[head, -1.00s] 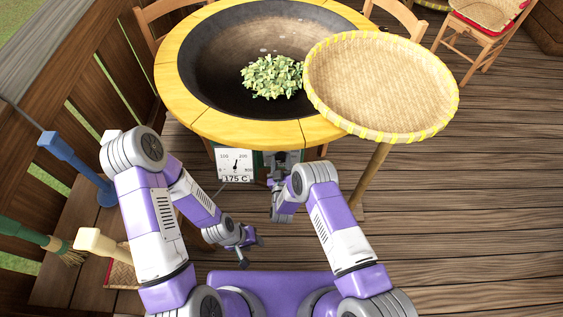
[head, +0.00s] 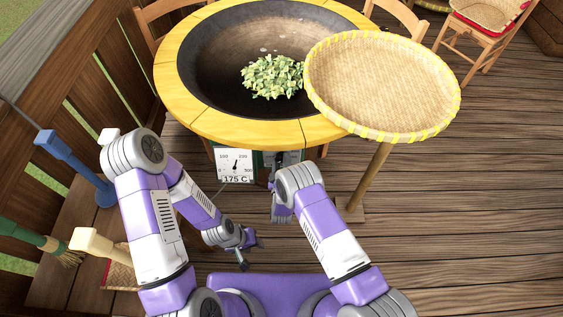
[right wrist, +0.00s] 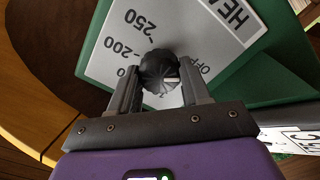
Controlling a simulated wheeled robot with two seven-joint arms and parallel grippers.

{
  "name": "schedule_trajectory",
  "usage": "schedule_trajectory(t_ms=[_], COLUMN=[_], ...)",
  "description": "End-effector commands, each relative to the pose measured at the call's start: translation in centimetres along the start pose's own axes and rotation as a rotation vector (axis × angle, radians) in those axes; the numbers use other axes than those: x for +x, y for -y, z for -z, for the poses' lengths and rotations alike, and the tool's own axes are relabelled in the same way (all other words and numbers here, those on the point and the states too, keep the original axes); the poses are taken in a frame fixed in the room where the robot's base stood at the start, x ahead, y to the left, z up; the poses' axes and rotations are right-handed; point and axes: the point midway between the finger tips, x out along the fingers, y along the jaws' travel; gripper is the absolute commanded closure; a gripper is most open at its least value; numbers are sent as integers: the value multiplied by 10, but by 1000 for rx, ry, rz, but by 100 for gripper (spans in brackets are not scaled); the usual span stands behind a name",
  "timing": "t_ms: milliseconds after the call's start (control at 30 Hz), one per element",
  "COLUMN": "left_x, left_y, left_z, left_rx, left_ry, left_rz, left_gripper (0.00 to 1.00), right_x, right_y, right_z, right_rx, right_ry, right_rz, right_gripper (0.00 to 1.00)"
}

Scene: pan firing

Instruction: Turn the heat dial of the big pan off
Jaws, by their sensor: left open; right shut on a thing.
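The heat dial (right wrist: 158,64) is a black ribbed knob on a light panel (right wrist: 108,58) marked 250, 200 and OFF. My right gripper (right wrist: 160,84) is shut on the dial, one finger on each side. A small light mark shows on the knob's lower right, on the side of the word OFF. In the head view my right forearm and wrist hide the dial. The big pan (head: 215,75) is dark, with a yellow wooden rim, and holds green leaves (head: 272,77). My left gripper (head: 248,243) is open and empty, low in front of the pan.
A temperature display (head: 235,164) reading 175 C hangs under the pan's front rim. A woven round tray (head: 380,85) stands at the right of the pan. A bench with brushes (head: 65,250) lies at the left.

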Motion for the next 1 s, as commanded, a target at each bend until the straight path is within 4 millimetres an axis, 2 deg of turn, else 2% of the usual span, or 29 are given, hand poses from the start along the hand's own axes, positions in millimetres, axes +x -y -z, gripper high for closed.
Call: schedule_trajectory(t_ms=[233, 267, 400, 733, 867, 1000], left_x=[0, 0, 0, -1, -7, -14], left_y=[0, 0, 0, 0, -2, -5], left_z=[0, 0, 0, 0, 0, -1], left_rx=[0, 0, 0, 0, 0, 0], left_ry=[0, 0, 0, 0, 0, 0], left_rz=[0, 0, 0, 0, 0, 0], left_gripper=[57, 57, 57, 57, 57, 57], right_x=[-1, -1, 0, -3, -19, -44], right_y=[0, 0, 0, 0, 0, 0], right_z=[-1, -1, -1, 0, 1, 1], right_rx=[-5, -5, -4, -2, -2, -4], right_ry=[1, 1, 1, 0, 1, 2], right_rz=[0, 1, 1, 2, 5, 5], right_gripper=[83, 50, 28, 27, 27, 27])
